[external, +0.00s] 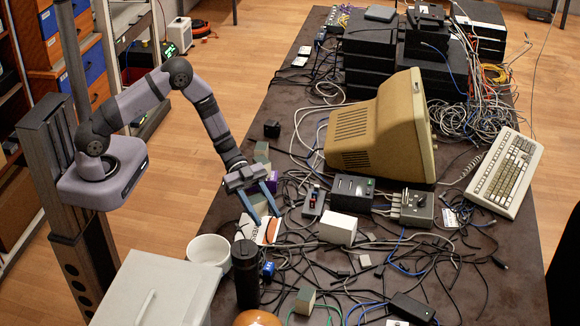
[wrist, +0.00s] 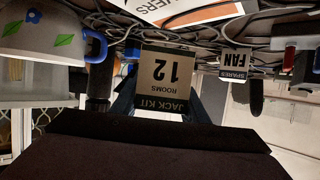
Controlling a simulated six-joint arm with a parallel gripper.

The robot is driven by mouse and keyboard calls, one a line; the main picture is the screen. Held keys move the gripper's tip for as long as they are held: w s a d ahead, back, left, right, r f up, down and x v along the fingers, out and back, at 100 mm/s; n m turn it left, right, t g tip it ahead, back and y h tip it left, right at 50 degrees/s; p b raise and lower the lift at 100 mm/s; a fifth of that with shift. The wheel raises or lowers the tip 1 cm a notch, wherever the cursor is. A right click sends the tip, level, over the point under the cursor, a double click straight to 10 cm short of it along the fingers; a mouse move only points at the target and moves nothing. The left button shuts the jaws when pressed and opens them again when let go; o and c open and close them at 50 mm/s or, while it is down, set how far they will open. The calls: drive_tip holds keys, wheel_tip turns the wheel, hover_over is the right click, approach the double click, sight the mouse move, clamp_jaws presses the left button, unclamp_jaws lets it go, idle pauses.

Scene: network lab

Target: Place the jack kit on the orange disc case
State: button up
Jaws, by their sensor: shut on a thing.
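The jack kit (wrist: 165,80) is a small box with a pale face and a dark band, printed "JACK KIT", "ROOMS" and "12", upside down in the wrist view. My gripper (external: 261,208) is shut on it, with the blue fingers at its two sides. In the external view the fingers largely hide the kit. A flat white and orange case (external: 269,231) with partly hidden lettering lies among cables just below the fingertips; it appears to be the orange disc case. Its white face and orange edge also show in the wrist view (wrist: 190,12), apart from the kit.
A white mug (external: 208,250), a black cylinder (external: 246,275) and a blue block (external: 268,270) stand near the case. A white box (external: 338,229) is to its right. A beige monitor (external: 375,130) stands behind. Cables cover much of the table. A "SPARES FAN" box (wrist: 236,64) shows in the wrist view.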

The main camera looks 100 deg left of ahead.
drive_tip(key=shift+f+p, duration=0.35)
drive_tip(key=shift+f, duration=2.35)
drive_tip(key=shift+f, duration=0.1)
drive_tip(key=o, duration=1.1)
drive_tip(key=b+v, duration=0.3)
drive_tip(key=v, duration=0.9)
